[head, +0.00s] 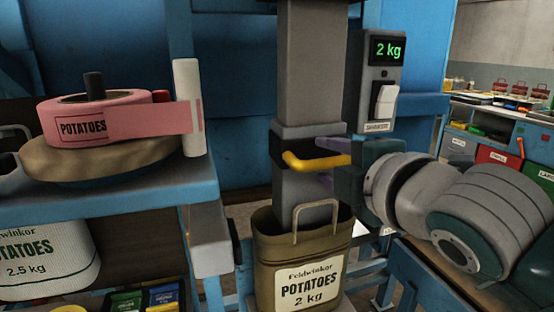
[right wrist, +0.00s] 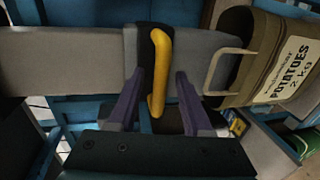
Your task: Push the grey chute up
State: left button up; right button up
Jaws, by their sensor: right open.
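The grey chute (head: 311,60) stands upright in the middle of the head view, with a thicker collar and a yellow handle (head: 317,162). Its lower end reaches down into the mouth of a brown potato sack (head: 272,262) marked 2 kg; the very end is hidden. My right gripper (head: 323,165) comes in from the right at the handle. In the right wrist view, its two purple fingers (right wrist: 161,82) are open, one on each side of the yellow handle (right wrist: 160,60), with gaps showing. My left gripper is out of view.
A box with a green 2 kg display (head: 388,49) and a shaker switch stands right of the chute. At left, a blue shelf (head: 110,200) bears a pink POTATOES label roll (head: 100,105). A white 2.5 kg sack (head: 45,255) stands below.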

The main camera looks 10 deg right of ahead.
grip_shut()
dwell(1.4)
